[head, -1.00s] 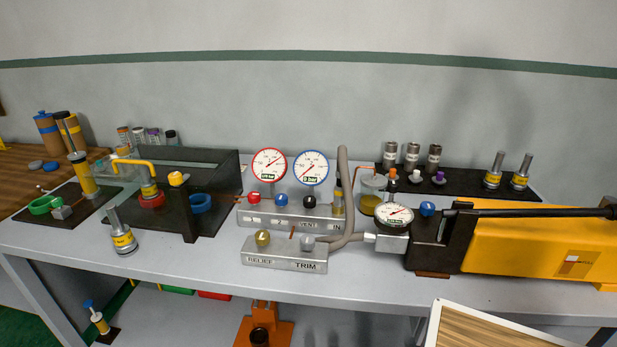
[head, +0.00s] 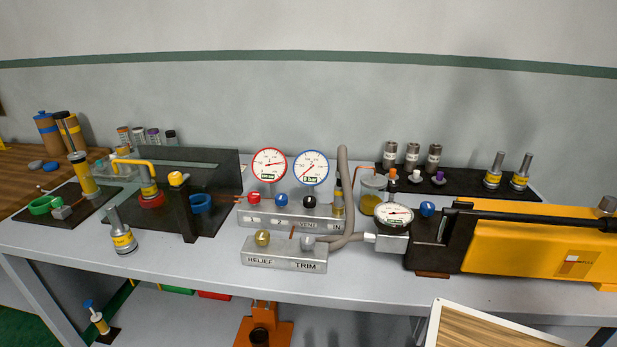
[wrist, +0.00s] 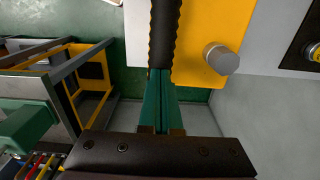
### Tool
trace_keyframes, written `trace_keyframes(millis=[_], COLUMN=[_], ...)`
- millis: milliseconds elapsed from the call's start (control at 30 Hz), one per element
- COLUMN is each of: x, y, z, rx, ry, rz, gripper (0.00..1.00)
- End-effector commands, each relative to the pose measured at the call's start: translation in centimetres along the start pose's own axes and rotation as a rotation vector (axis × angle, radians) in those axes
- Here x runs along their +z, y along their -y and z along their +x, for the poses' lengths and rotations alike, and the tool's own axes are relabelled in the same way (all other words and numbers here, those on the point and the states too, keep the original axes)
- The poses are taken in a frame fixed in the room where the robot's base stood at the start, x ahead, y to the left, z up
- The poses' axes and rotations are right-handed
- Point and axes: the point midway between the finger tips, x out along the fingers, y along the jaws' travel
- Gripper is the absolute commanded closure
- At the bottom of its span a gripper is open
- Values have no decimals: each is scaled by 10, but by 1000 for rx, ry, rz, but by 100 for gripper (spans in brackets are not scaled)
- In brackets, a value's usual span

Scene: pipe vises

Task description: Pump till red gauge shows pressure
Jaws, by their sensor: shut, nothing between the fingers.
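The red-rimmed gauge (head: 269,165) stands above the manifold, its needle off to the right; its small readout is too small to read. A blue-rimmed gauge (head: 311,167) beside it appears to read 0 bar. The yellow pump (head: 530,235) lies at the right with its own dial (head: 394,215). Its long black lever (head: 530,217) runs to the right edge. In the wrist view, my gripper (wrist: 165,75) is shut and empty, its green fingertips at the ridged black lever grip (wrist: 165,35); I cannot tell whether they touch it. The head view does not show my gripper.
A manifold (head: 290,214) with coloured knobs and a RELIEF/TRIM block (head: 285,255) sit mid-bench. A grey hose (head: 344,190) rises beside them. A grey knob (wrist: 220,58) stands near the lever. A wood-topped surface (head: 490,328) is in front of the bench.

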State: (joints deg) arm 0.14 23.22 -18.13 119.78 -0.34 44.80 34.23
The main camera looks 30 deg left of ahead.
Motion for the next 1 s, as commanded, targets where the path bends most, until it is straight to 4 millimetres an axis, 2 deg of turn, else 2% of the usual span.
trace_keyframes(millis=[400,700,1000], x=[8,9,22], y=[0,0,0], z=[-62,-76,-121], rx=[-1,0,-3], ry=[1,1,0], rz=[-1,0,0], gripper=[100,100,100])
